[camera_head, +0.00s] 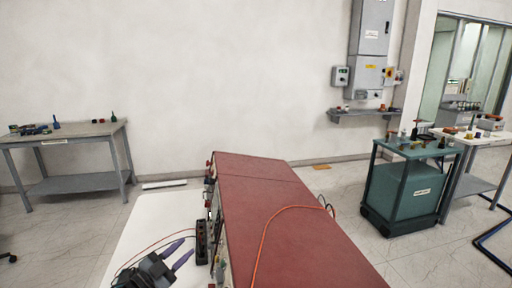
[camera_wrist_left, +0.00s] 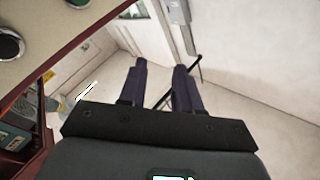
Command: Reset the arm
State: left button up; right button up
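My left gripper (camera_head: 178,254) shows at the bottom left of the head view, over the white surface beside the red-topped cabinet (camera_head: 262,200). Its two dark purple fingers stand apart with nothing between them. In the left wrist view the same gripper (camera_wrist_left: 158,82) is open and empty, with floor and wall behind its fingers. My right gripper does not show in either view.
An orange cable (camera_head: 268,232) lies over the red top. A grey workbench (camera_head: 62,140) stands at the left wall. A green cart (camera_head: 404,190) and a white-topped table (camera_head: 474,136) stand at the right. Open floor (camera_head: 342,188) lies between.

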pick_arm(q)
jog(key=a+f+n+g+y, duration=0.7)
jog(key=a+f+n+y, duration=0.4)
jog(key=a+f+y, duration=0.6)
jog(key=s+a+n+g, duration=0.3)
jog(key=s+a+g, duration=0.2)
jog(key=s, duration=0.3)
jog(key=shift+m+h, duration=0.5)
jog(key=shift+h, duration=0.3)
jog(key=s+d+f, duration=0.4)
jog(key=s, duration=0.1)
jog(key=s+d+f, duration=0.2)
jog(key=f, duration=0.1)
jog(key=shift+s+d, duration=0.35)
jog(key=shift+s, duration=0.05)
jog(key=s+d+h, duration=0.1)
jog(key=s+d, duration=0.4)
jog(key=s, duration=0.4)
jog(key=s+d+m+h, duration=0.1)
jog(key=s+d, duration=0.3)
jog(key=s, duration=0.5)
jog(key=s+d+h, duration=0.1)
jog(key=s+d, duration=0.4)
jog(key=s, duration=0.4)
notch_tip(320, 180, up, 39)
jog(key=s+p, duration=0.1)
jog(key=p, duration=3.7)
jog(key=shift+s+d+f+h, duration=0.15)
jog(key=shift+d+h, duration=0.15)
